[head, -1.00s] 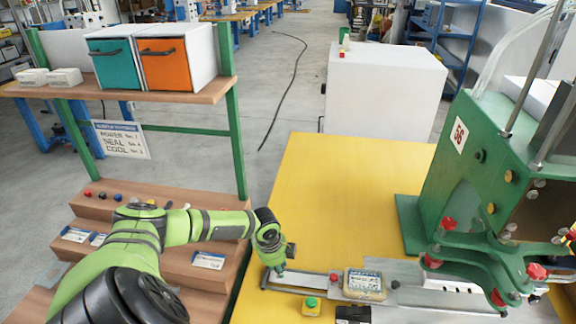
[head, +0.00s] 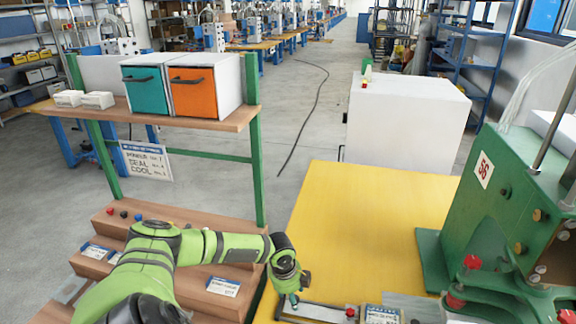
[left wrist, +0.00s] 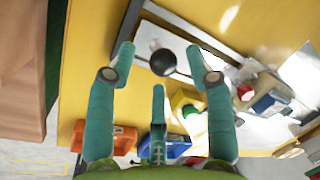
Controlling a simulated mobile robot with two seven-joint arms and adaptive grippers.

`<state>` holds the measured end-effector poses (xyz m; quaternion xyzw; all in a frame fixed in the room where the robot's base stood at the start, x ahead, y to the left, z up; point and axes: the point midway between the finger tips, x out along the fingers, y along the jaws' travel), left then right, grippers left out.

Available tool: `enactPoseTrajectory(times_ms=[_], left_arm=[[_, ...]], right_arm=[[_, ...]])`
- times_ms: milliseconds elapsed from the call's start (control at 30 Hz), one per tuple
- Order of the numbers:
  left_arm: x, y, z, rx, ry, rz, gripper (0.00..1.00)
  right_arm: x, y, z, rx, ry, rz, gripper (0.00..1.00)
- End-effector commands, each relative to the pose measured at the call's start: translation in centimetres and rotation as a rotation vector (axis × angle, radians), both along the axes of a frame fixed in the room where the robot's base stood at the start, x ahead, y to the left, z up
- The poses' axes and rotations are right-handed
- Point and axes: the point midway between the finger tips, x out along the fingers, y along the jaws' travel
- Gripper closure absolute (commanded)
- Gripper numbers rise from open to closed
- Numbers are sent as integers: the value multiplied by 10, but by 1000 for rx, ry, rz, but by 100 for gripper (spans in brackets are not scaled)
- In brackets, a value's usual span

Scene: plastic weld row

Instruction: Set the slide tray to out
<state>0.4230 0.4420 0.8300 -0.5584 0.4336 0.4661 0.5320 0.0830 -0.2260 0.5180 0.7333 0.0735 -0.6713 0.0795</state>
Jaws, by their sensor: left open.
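The slide tray (head: 322,312) is a flat metal slide on the yellow table, cut off by the bottom edge of the head view. In the left wrist view its metal plate (left wrist: 205,65) carries a round black knob (left wrist: 163,62) on a rod. My left gripper (head: 292,300) is over the tray's left end. In the wrist view its teal fingers (left wrist: 160,54) are spread open, with the knob between the two outer fingertips. I cannot tell whether any finger touches it. My right gripper is not in view.
The green press (head: 500,210) stands to the right. A green button (left wrist: 190,110) on a yellow box, an orange bin (left wrist: 108,138) and a blue bin (left wrist: 172,143) lie near the fingers. A wooden stepped shelf (head: 190,255) is to the left. The yellow tabletop (head: 370,230) behind is clear.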

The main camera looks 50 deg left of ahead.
Motion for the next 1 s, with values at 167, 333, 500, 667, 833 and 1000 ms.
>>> enactPoseTrajectory(times_ms=[167, 333, 500, 667, 833, 1000], left_arm=[[-8, 2, 38, 6, -2, -3, 47], [-15, 2, 72, 6, 0, -2, 47], [-20, 2, 95, 5, 2, -1, 47], [-22, 1, 103, 4, 2, 0, 47], [-22, 1, 103, 3, 2, 1, 47], [-22, 1, 103, 3, 2, 1, 47]], right_arm=[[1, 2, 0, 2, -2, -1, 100], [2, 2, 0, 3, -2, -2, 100], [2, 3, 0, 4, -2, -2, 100], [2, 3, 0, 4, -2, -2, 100], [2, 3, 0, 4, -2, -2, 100], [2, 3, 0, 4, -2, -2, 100]])
